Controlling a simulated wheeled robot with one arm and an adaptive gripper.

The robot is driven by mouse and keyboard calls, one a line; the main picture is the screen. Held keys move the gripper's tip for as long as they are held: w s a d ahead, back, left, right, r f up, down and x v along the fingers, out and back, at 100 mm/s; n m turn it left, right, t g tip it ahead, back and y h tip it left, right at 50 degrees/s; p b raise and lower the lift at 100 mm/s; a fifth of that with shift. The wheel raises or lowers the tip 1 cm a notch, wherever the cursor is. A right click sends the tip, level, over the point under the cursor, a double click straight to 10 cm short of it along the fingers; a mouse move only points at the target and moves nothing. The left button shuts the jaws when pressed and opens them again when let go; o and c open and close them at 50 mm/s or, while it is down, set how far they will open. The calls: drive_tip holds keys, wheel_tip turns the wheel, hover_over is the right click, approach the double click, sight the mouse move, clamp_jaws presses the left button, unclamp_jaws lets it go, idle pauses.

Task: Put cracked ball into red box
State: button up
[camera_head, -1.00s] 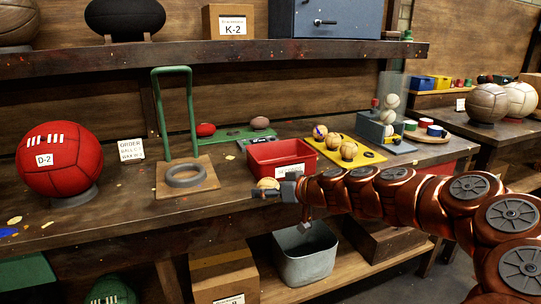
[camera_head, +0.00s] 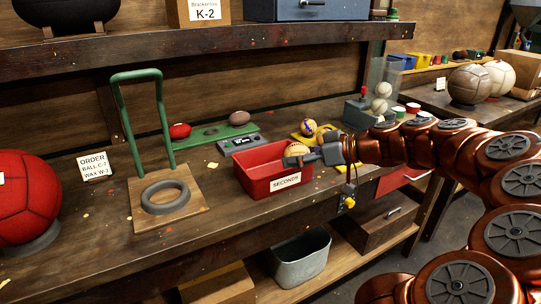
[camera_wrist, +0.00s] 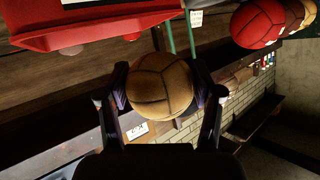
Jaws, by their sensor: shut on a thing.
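My gripper (camera_head: 308,156) is shut on a tan ball (camera_head: 296,149) with dark seam lines. In the wrist view the ball (camera_wrist: 160,84) sits between the two fingers; I cannot make out a crack on it. The red box (camera_head: 277,186), labelled "SECONDS", stands near the front edge of the workbench. In the head view the ball appears over the right part of the box, at about rim height; whether it is inside the rim is hard to tell. In the wrist view the red box (camera_wrist: 95,30) shows at the upper left, apart from the ball.
A yellow tray (camera_head: 304,139) with other balls lies behind the gripper. A grey ring on a wooden stand (camera_head: 203,199) with a green hoop is left of the box. A large red ball (camera_head: 28,200) stands at far left. A grey bin (camera_head: 301,262) sits on the shelf below.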

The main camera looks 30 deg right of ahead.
drive_tip(key=shift+w+d+f+p, duration=0.2)
drive_tip(key=shift+w+f+p, duration=0.4)
drive_tip(key=shift+w, duration=1.5)
drive_tip(key=shift+w+d+f+p, duration=0.25)
drive_tip(key=shift+w+f, duration=0.7)
drive_tip(key=shift+w, duration=1.1)
drive_tip(key=shift+w+d+f+p, duration=0.2)
drive_tip(key=shift+w+f+p, duration=0.4)
drive_tip(key=shift+w, duration=1.5)
drive_tip(key=shift+f, duration=0.15)
drive_tip(key=shift+f+b, duration=0.65)
drive_tip(key=shift+b, duration=0.65)
drive_tip(key=o, duration=1.2)
drive_tip(key=shift+r, duration=0.1)
